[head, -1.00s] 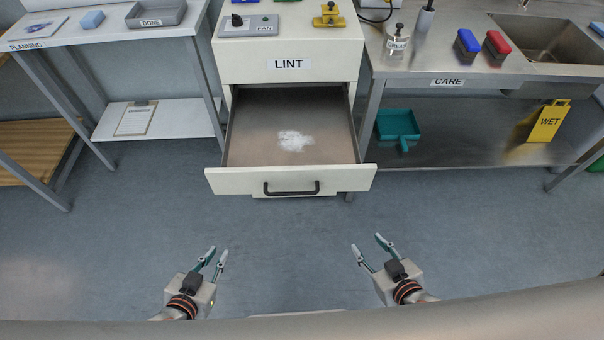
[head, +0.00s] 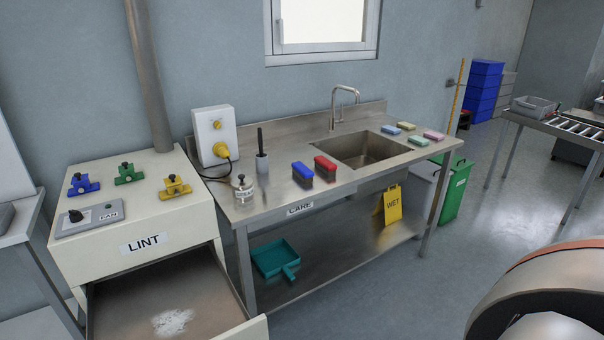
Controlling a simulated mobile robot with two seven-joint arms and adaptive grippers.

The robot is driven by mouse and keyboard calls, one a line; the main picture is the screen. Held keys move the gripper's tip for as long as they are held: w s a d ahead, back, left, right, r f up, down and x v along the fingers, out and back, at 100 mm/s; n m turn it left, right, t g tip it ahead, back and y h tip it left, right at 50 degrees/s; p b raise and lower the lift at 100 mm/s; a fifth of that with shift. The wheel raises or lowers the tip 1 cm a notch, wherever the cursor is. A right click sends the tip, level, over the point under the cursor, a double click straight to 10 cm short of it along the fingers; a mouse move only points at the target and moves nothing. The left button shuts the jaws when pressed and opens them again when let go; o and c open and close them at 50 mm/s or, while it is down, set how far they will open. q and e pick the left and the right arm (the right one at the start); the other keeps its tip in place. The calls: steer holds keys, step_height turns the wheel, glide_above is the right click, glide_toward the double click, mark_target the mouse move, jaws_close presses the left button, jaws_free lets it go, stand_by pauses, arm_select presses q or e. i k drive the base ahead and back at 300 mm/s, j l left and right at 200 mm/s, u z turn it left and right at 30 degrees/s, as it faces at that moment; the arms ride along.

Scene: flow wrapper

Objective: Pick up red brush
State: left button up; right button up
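The red brush (head: 326,167) lies on the steel CARE bench (head: 254,207), near its front edge and left of the sink. A blue brush (head: 302,174) lies just to its left, with a narrow gap. Both have dark undersides. Neither of my grippers shows in the head view now. A rounded part of my own body fills the lower right corner.
The LINT drawer (head: 135,307) stands open at lower left, with white lint in it. A spray bottle (head: 243,188) and a cup with a black handle (head: 262,164) stand left of the brushes. The sink (head: 367,149) is on the right. A yellow WET sign (head: 392,205) and teal dustpan (head: 275,259) are on the lower shelf.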

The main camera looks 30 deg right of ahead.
mark_target(327, 167)
steer(key=z, duration=1.25)
